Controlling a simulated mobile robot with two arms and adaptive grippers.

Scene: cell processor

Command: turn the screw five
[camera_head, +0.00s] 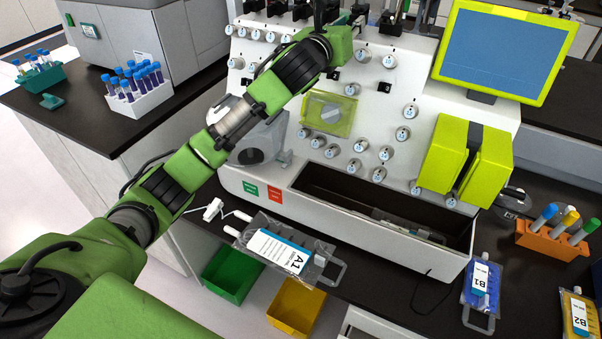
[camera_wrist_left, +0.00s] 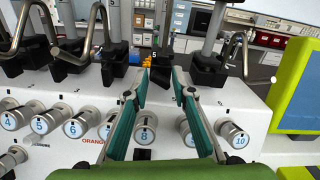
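In the left wrist view a row of silver knobs with numbered faces runs along the white machine (camera_wrist_left: 256,125). The knob marked 5 (camera_wrist_left: 40,124) is at the left, between knob 4 (camera_wrist_left: 12,119) and knob 6 (camera_wrist_left: 73,129). A small separate digit 5 also shows above, by the fingertips; what it marks is unclear. My left gripper (camera_wrist_left: 160,74) is open and empty, with its fingers apart over the top edge near knob 8 (camera_wrist_left: 144,129). In the head view my left gripper (camera_head: 320,14) is at the machine's top, partly cut off. My right gripper is out of view.
Black clamps (camera_wrist_left: 205,72) with bent metal hooks stand along the machine's top edge, close to the fingers. A green-framed screen (camera_head: 503,50) is at the right. A bag marked A1 (camera_head: 283,249) lies in front. A white tube rack (camera_head: 138,92) stands left.

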